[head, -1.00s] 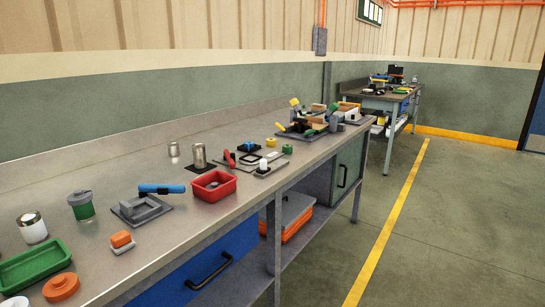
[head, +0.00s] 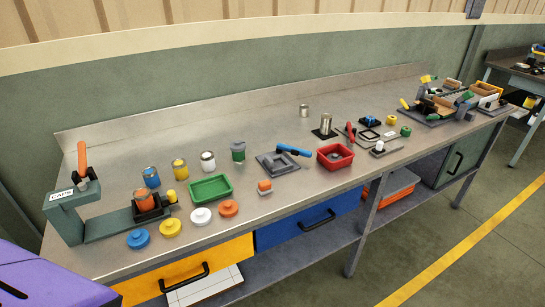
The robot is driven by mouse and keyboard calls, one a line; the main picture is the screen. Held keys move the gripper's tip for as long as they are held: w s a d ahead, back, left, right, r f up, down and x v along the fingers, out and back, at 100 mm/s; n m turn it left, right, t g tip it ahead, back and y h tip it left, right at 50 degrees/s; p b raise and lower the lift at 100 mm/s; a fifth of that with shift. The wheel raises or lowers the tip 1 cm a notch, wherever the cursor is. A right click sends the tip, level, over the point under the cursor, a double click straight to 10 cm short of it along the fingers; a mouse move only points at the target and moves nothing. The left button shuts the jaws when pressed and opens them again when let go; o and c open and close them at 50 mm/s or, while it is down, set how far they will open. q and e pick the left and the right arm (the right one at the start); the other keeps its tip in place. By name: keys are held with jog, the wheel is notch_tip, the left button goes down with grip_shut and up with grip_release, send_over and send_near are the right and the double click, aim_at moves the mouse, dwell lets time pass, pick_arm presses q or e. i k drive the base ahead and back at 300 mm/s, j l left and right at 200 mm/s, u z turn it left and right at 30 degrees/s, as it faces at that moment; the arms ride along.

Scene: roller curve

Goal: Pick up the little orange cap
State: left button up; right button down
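The little orange cap (head: 229,208) lies flat on the grey workbench (head: 110,170) near its front edge in the head view. It is round with a raised middle. A white cap (head: 201,216) lies just to its left, with a yellow cap (head: 170,228) and a blue cap (head: 138,238) further left. An orange block on a pale base (head: 265,187) sits to its right. Nothing covers the orange cap. Neither of my grippers is in view.
A green tray (head: 211,189) stands behind the caps, with blue, yellow and white jars behind it. A press labelled CAPS (head: 64,205) holds an orange jar at left. A red bin (head: 335,156) is to the right. A purple surface (head: 50,278), unclear what, fills the lower left corner.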

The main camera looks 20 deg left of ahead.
aim_at(227, 209)
jog(key=u, duration=1.15)
